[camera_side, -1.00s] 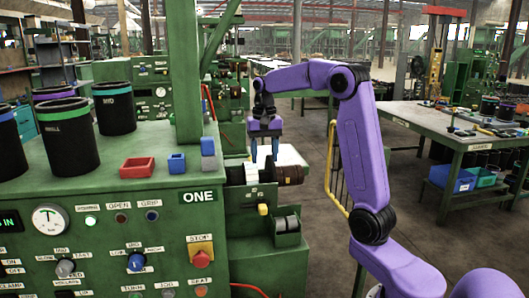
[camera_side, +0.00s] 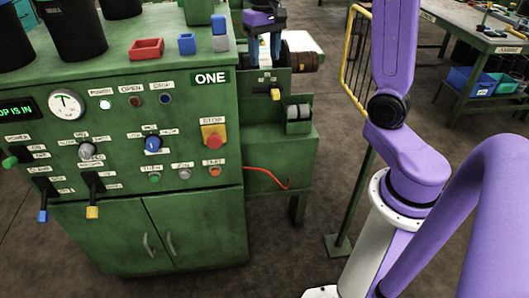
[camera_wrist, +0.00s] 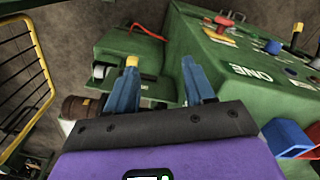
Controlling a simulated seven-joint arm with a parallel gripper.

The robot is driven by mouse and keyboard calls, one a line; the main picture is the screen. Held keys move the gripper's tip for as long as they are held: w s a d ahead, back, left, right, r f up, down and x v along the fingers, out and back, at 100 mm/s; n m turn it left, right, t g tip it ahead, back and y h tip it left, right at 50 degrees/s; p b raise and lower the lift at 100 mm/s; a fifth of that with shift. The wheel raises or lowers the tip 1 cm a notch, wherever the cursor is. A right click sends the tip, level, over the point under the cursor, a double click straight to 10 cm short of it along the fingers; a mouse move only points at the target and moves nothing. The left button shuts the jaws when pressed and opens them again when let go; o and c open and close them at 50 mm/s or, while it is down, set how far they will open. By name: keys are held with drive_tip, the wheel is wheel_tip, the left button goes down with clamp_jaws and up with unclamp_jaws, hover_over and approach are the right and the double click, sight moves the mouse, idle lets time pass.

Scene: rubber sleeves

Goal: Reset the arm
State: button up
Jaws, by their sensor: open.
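My purple arm ends in my gripper (camera_side: 264,42), which is near the top edge of the side view, above the small green bench with rollers to the right of the green machine (camera_side: 150,105). In the wrist view my gripper (camera_wrist: 160,82) shows two blue fingers spread apart with nothing between them. The fingers point toward the green machine's side. In the side view the fingertips overlap the roller area, and I cannot tell whether they touch it.
A yellow rail (camera_side: 352,45) stands right of the bench. A table (camera_side: 480,35) is at the back right. The floor in front is clear.

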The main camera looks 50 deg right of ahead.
drive_tip(key=s+a+f+n, duration=0.4)
drive_tip(key=s+a+n, duration=0.5)
drive_tip(key=s+a, duration=0.35)
drive_tip(key=s+f+n, duration=0.4)
drive_tip(key=s+n, duration=0.3)
drive_tip(key=s, duration=0.7)
drive_tip(key=shift+s+n, duration=0.25)
drive_tip(key=shift+n, duration=0.15)
